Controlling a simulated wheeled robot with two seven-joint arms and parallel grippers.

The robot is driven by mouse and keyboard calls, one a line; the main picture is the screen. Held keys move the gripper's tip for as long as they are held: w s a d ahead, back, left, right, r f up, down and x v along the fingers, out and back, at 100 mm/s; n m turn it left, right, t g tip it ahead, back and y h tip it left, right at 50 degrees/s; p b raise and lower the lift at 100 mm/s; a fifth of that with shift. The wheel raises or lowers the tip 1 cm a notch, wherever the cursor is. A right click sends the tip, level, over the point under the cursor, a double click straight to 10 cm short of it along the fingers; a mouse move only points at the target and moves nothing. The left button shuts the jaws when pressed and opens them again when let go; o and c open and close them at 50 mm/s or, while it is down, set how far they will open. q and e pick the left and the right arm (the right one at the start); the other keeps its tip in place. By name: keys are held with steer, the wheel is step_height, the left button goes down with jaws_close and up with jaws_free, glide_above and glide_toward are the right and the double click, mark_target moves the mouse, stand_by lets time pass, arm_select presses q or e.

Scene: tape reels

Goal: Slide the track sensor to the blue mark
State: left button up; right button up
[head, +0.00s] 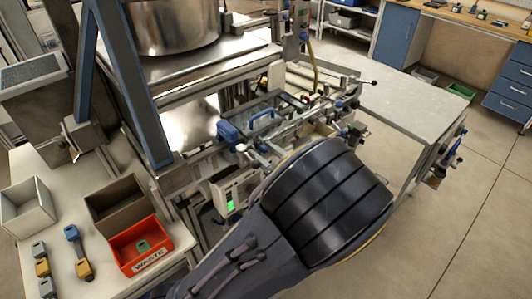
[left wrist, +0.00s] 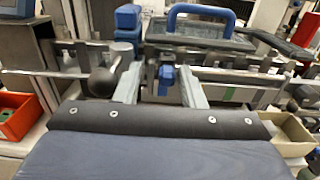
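In the left wrist view my left gripper (left wrist: 162,88) has its two light grey fingers apart. A small blue block on a dark mount (left wrist: 166,76), which looks like the track sensor, shows between them, with gaps on both sides. It sits at a metal rail (left wrist: 215,76) that runs across the picture. I cannot tell how deep the fingers reach around it. In the head view my dark left arm hides the fingertips. My right gripper is not in view.
A black ball knob (left wrist: 102,82) stands close left of the fingers. A lid with a blue handle (head: 262,116) lies behind the rail. A red waste bin (head: 140,245) is at the lower left. A grey table (head: 400,105) extends to the right, mostly clear.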

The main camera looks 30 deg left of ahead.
arm_select(q)
steer(key=shift+d, duration=0.1)
steer(key=b+v, duration=0.1)
steer(key=v, duration=0.6)
steer(key=shift+s+d, duration=0.15)
steer(key=shift+d, duration=0.15)
